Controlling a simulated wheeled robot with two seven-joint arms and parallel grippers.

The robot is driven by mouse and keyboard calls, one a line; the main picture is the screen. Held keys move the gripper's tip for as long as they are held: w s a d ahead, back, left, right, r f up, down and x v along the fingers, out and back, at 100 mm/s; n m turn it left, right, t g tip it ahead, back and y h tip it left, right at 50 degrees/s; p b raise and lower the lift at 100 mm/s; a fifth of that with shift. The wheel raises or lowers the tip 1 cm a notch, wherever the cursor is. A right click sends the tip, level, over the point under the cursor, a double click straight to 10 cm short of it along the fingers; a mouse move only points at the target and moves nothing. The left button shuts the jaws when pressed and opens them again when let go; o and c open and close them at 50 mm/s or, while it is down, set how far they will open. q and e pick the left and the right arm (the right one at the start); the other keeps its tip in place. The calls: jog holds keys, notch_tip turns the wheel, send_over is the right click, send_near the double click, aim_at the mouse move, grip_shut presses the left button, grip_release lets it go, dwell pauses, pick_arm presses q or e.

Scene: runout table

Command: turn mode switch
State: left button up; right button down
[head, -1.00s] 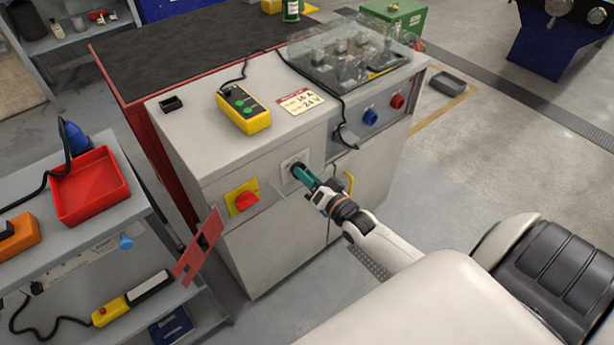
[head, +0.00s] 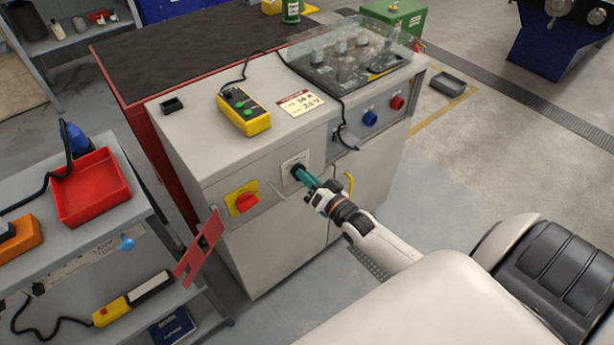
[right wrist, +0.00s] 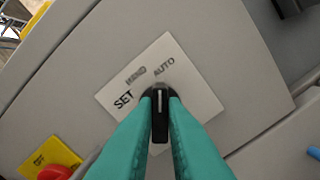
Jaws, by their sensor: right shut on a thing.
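The mode switch is a black knob (right wrist: 160,118) with a white pointer line, on a white plate (right wrist: 196,92) marked SET, HAND and AUTO. In the right wrist view the pointer line points up, towards AUTO. In the head view the plate (head: 289,163) is on the front of the grey cabinet (head: 280,238), and the knob is mostly hidden. My right gripper (head: 300,173) has teal fingers, seen on both sides of the knob in the right wrist view (right wrist: 160,99). It is shut on the knob. My left gripper is not in view.
A red rotary switch on a yellow plate (head: 232,205) is left of the mode switch. A red flap-like plate (head: 200,248) juts out at the left. A shelf with a red tray (head: 112,192) stands further left.

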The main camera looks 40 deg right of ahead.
jog(key=n+p, duration=0.2)
jog(key=n, duration=1.4)
jog(key=shift+a+p, duration=0.2)
jog(key=shift+p, duration=0.15)
jog(key=shift+n, duration=0.5)
jog(key=c, duration=1.5)
grip_release()
jog(key=s, duration=0.8)
jog(key=s+d, duration=0.1)
jog(key=s, duration=0.3)
jog(key=shift+b, duration=0.4)
